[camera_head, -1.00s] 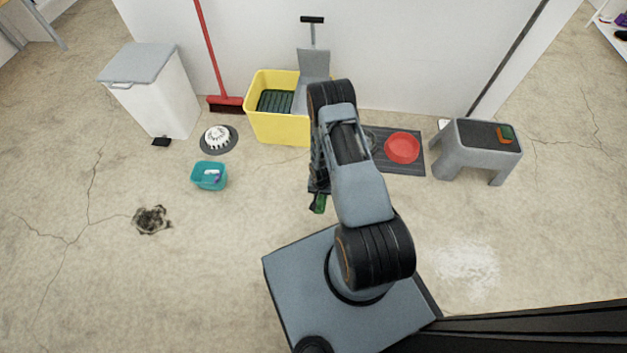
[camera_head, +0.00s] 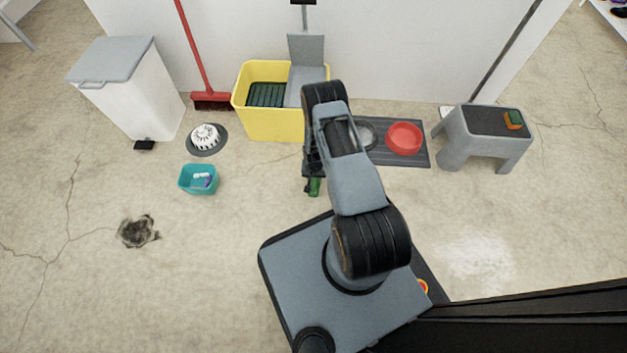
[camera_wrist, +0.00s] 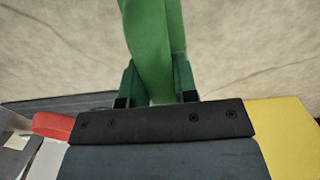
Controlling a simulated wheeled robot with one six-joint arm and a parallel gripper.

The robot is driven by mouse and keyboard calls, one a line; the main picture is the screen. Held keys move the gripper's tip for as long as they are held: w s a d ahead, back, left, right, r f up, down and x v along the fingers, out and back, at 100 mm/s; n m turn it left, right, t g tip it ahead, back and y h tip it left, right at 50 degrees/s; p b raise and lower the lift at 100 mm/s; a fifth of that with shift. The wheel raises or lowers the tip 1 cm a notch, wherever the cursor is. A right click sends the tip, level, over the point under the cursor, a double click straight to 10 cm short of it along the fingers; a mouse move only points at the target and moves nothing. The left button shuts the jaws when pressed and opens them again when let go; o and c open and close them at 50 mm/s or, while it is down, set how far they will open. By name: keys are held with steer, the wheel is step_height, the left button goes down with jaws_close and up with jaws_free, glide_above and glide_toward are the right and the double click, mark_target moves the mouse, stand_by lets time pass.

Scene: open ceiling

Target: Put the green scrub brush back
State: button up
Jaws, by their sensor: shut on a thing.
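The green scrub brush (camera_head: 314,187) is held low in front of my base in the head view, mostly hidden by my arm. In the wrist view its green handle (camera_wrist: 150,45) runs up from between the fingers to the top edge. My gripper (camera_wrist: 155,98) is shut on it; the gripper also shows in the head view (camera_head: 312,178), partly covered by the arm. The brush is over open floor; its exact height is hard to tell. A teal caddy (camera_head: 186,184) with small white and purple items inside stands on the floor to its left.
Along the wall stand a white bin (camera_head: 135,100), a red broom (camera_head: 212,100), a yellow bucket (camera_head: 270,125), a dark mat (camera_head: 378,155) with a red bowl (camera_head: 404,138), and a grey stool (camera_head: 485,150). A round white brush (camera_head: 205,137) and a dark floor patch (camera_head: 137,231) lie left.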

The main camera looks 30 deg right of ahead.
steer(key=f+b, duration=0.1)
steer(key=f, duration=0.2)
steer(key=shift+d+b, duration=0.2)
steer(key=shift+b, duration=0.15)
steer(key=shift+a+f, duration=0.1)
steer(key=shift+f, duration=0.05)
steer(key=o, duration=0.9)
